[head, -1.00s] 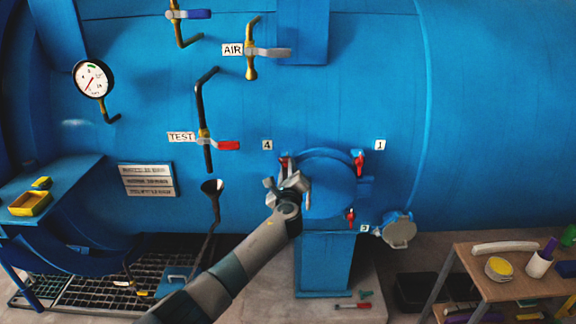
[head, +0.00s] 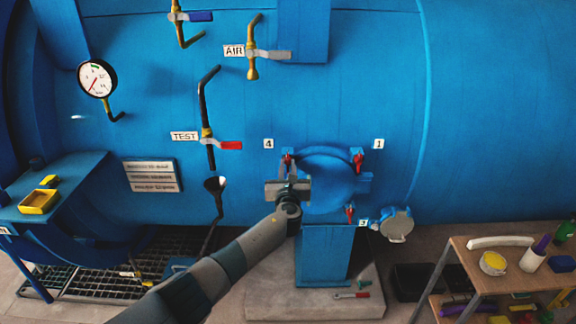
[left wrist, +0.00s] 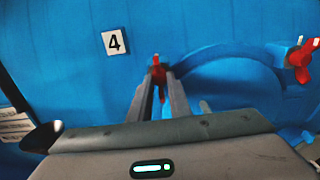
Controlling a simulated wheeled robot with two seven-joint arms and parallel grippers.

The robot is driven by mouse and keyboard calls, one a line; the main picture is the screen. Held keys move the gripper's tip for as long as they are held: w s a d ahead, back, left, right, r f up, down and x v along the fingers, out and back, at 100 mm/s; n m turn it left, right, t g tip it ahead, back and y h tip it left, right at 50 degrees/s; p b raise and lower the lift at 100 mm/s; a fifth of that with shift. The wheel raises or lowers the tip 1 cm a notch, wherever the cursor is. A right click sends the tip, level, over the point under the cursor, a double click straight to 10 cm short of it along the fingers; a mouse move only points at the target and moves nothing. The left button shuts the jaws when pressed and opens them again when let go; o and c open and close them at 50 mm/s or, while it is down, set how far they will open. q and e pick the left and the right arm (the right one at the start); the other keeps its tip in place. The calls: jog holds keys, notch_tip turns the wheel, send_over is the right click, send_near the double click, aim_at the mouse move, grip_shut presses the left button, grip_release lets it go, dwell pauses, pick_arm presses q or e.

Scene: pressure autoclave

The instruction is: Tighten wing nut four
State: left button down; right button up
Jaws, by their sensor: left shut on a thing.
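Wing nut four (head: 287,158) is a small red nut at the upper left of the round blue cover (head: 330,182), beside the label 4 (head: 268,144). My left gripper (head: 289,170) is at the nut from below. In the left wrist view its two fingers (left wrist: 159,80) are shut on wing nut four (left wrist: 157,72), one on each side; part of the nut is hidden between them. Red wing nuts also sit near label 1 (head: 358,161) and near label 3 (head: 350,213). My right gripper is in neither view.
A black funnel (head: 215,184) and the TEST valve's red handle (head: 231,145) are left of my arm. A round grey fitting (head: 397,226) is right of the cover. A cluttered bench (head: 510,262) stands at lower right.

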pick_arm(q)
jog(key=shift+f, duration=0.15)
jog(key=c, duration=1.6)
grip_release()
jog(key=shift+c, duration=0.2)
jog(key=shift+s, duration=0.25)
jog(key=shift+s, duration=0.8)
jog(key=s+b, duration=0.4)
jog(key=s, duration=1.1)
jog(key=shift+s, duration=0.2)
